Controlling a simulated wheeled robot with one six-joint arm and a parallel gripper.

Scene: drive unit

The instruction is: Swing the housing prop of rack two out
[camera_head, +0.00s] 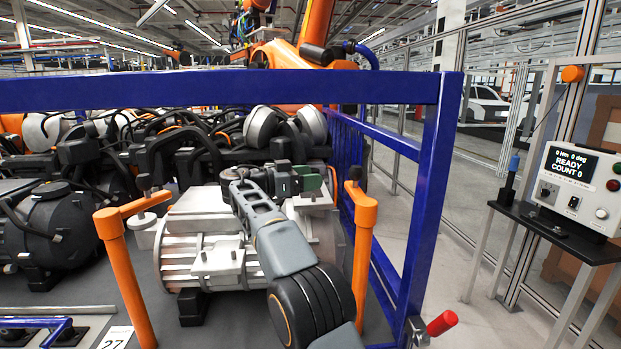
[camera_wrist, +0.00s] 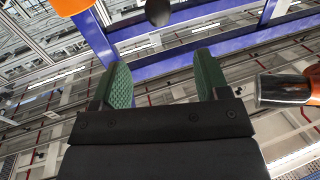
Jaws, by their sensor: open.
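A silver finned housing (camera_head: 205,250) sits in the blue rack (camera_head: 432,190), between two orange props. The left prop (camera_head: 125,275) has its arm turned inward over the housing's left end. The right prop (camera_head: 362,260) stands at the housing's right side, its short arm and dark knob (camera_head: 354,174) near the top. My gripper (camera_head: 322,180) is just left of the right prop, above the housing's right end, open with nothing between its green pads. In the wrist view my gripper (camera_wrist: 162,78) is also open and empty; a dark knob (camera_wrist: 158,12) shows beyond the fingertips.
The blue top bar (camera_head: 220,90) and right upright enclose my arm's space. Dark drive parts with cables (camera_head: 190,150) fill the rack behind the housing. A control box (camera_head: 575,190) reading READY, COUNT 0 stands on a stand at the right. The aisle floor (camera_head: 470,255) is clear.

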